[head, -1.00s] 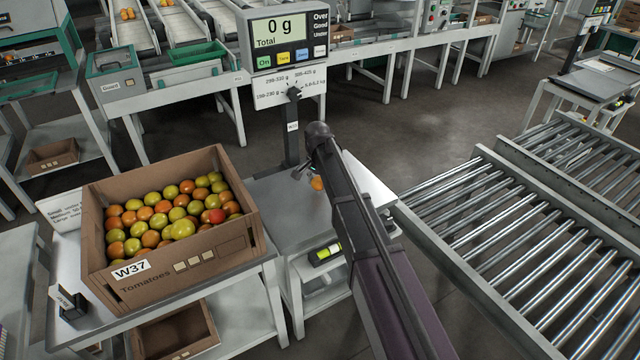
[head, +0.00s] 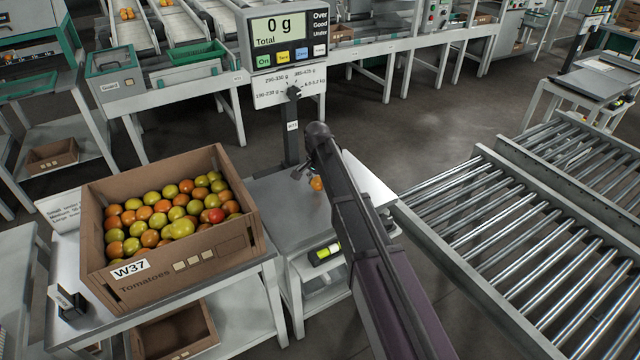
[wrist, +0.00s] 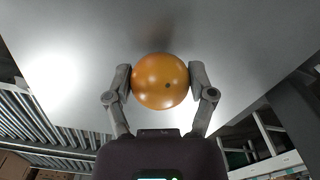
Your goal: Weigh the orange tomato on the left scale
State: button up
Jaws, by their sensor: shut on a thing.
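An orange tomato (wrist: 160,81) is held between the two fingers of my gripper (wrist: 160,85) in the wrist view. In the head view the tomato (head: 317,184) shows beside my arm, over the scale's grey plate (head: 275,212). My gripper (head: 308,172) is partly hidden by my arm there. The plate (wrist: 150,25) fills the upper part of the wrist view; I cannot tell whether the tomato touches it. The scale's display (head: 285,35) on its post reads 0 g.
A cardboard box (head: 190,268) marked W37, holding many green, orange and red tomatoes, stands on a table left of the scale. A roller conveyor (head: 500,240) is at the right. A label card (head: 62,208) stands behind the box's left side.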

jog(key=shift+f+b, duration=0.45)
jog(key=shift+f, duration=0.05)
dwell(0.3)
jog(key=o, duration=0.7)
jog(key=shift+c, duration=0.7)
jog(key=shift+r, duration=0.1)
jog(key=shift+r+p, duration=3.5)
jog(key=shift+p, duration=0.1)
jog(key=shift+s+d, duration=0.1)
jog(key=shift+s, duration=0.05)
